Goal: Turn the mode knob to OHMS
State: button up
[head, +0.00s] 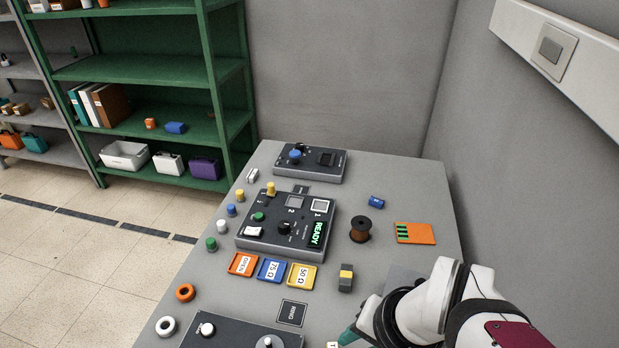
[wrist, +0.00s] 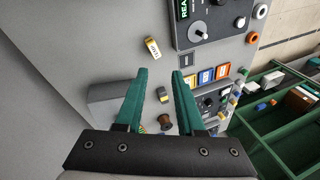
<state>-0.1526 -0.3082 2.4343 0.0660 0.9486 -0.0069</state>
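My gripper (wrist: 160,72) is open and empty, with its teal fingers spread above the table. In the head view only a teal finger part (head: 348,336) shows at the bottom edge. A front dark panel, cut off in both views, has a grey round knob (wrist: 198,30) and a white knob (wrist: 240,22); the grey knob also shows in the head view (head: 268,342). The middle panel (head: 262,240) has a black knob (head: 284,228) and a green READY display (head: 317,233). The back panel has a blue knob (head: 295,153). I cannot read the OHMS mark or tell which is the mode knob.
Orange, blue and yellow trays (head: 271,270) lie before the middle panel. A yellow-black block (head: 345,277), brown spool (head: 360,229), blue cylinder (head: 376,202) and orange board (head: 415,233) stand right of it. A yellow-white labelled piece (wrist: 152,47) lies near my fingertips.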

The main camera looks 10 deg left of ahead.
jog(key=o, duration=0.5)
jog(key=w+a+f+t, duration=0.1)
jog(key=w+a, duration=0.3)
jog(key=w, duration=0.1)
jog(key=w+a+f+n+t, duration=0.1)
jog(key=w+a+t, duration=0.1)
jog(key=w+a, duration=0.3)
jog(key=w+a+f+t+y, duration=0.1)
jog(key=w+a, duration=0.3)
jog(key=w, duration=0.2)
jog(key=shift+w+a+n+t, duration=0.1)
jog(key=shift+a+n+t, duration=0.2)
jog(key=shift+n+t, duration=0.1)
jog(key=shift+c, duration=0.2)
jog(key=n+t+h, duration=0.1)
jog(key=t+h, duration=0.3)
jog(key=t, duration=0.3)
send_near(283, 225)
jog(key=x, duration=1)
jog(key=shift+w, duration=0.25)
grip_shut()
